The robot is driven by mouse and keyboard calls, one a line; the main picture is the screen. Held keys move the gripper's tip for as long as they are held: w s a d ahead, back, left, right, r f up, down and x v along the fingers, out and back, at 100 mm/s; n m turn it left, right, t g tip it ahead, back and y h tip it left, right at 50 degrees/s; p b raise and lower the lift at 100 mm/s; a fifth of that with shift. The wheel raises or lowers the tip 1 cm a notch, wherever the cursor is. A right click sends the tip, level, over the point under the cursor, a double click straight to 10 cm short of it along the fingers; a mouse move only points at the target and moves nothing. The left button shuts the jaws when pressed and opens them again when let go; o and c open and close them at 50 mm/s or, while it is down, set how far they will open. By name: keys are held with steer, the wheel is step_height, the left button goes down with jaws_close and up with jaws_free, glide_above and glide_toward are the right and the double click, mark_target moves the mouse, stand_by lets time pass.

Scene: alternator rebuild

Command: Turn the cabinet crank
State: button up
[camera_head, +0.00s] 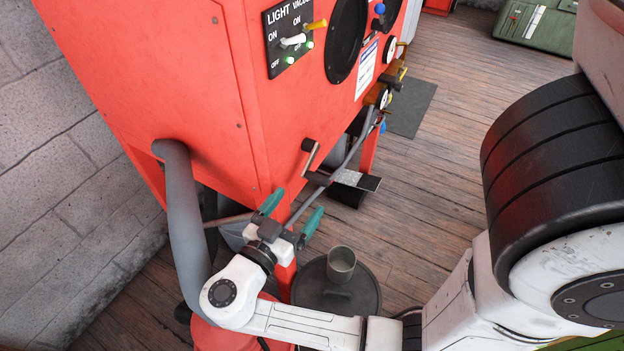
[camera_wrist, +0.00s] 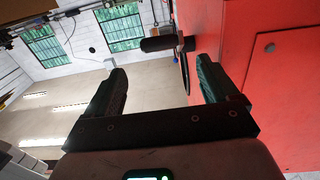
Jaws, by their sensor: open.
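The red cabinet (camera_head: 205,85) fills the upper left of the head view. Its crank (camera_head: 312,160) is on the lower front face, with a thin arm and a dark handle (camera_head: 318,178). In the wrist view the dark crank handle (camera_wrist: 160,44) sticks out leftward from the red cabinet wall (camera_wrist: 285,80). My gripper (camera_head: 291,212) is open and empty, its teal fingers apart, below and left of the crank in the head view. In the wrist view the handle shows beyond my gripper (camera_wrist: 157,70), between the fingertips in the picture but apart from them.
A grey hose (camera_head: 183,215) hangs from the cabinet's side, close to my arm. A metal cup (camera_head: 341,264) stands on a round dark lid (camera_head: 310,290) below my gripper. A pedal (camera_head: 356,180) sits right of the crank. The wooden floor (camera_head: 440,150) to the right is largely clear.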

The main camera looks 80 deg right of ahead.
mark_target(316, 182)
steer(key=p+x, duration=0.1)
steer(key=x, duration=0.6)
steer(key=shift+d, duration=0.1)
steer(key=shift+s, duration=0.1)
steer(key=c, duration=1.4)
steer(key=shift+o, duration=0.2)
steer(key=shift+f, duration=0.2)
